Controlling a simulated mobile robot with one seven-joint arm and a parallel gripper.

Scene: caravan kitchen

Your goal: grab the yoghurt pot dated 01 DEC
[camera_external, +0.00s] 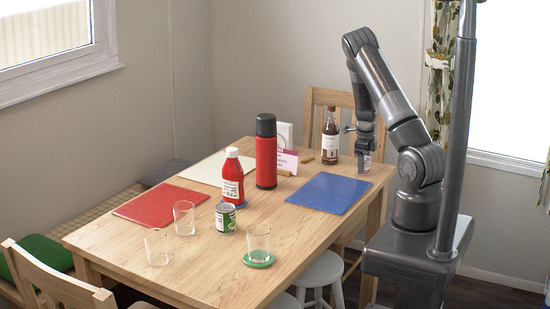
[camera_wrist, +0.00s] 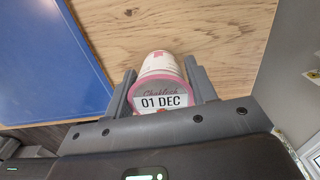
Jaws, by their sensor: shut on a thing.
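The yoghurt pot (camera_wrist: 162,74) shows in the wrist view, white with a pink rim and a lid that reads 01 DEC. My gripper (camera_wrist: 163,92) has one finger on each side of it and is shut on it. In the external view my gripper (camera_external: 364,158) is at the table's right end, pointing down, with the small pot (camera_external: 366,168) between its fingers. Whether the pot touches the table I cannot tell.
The blue mat (camera_external: 330,193) lies left of my gripper on the wooden table (camera_external: 285,236). A brown bottle (camera_external: 330,138), a red flask (camera_external: 266,155), a red sauce bottle (camera_external: 232,180), a tin (camera_external: 225,217) and several glasses stand farther left.

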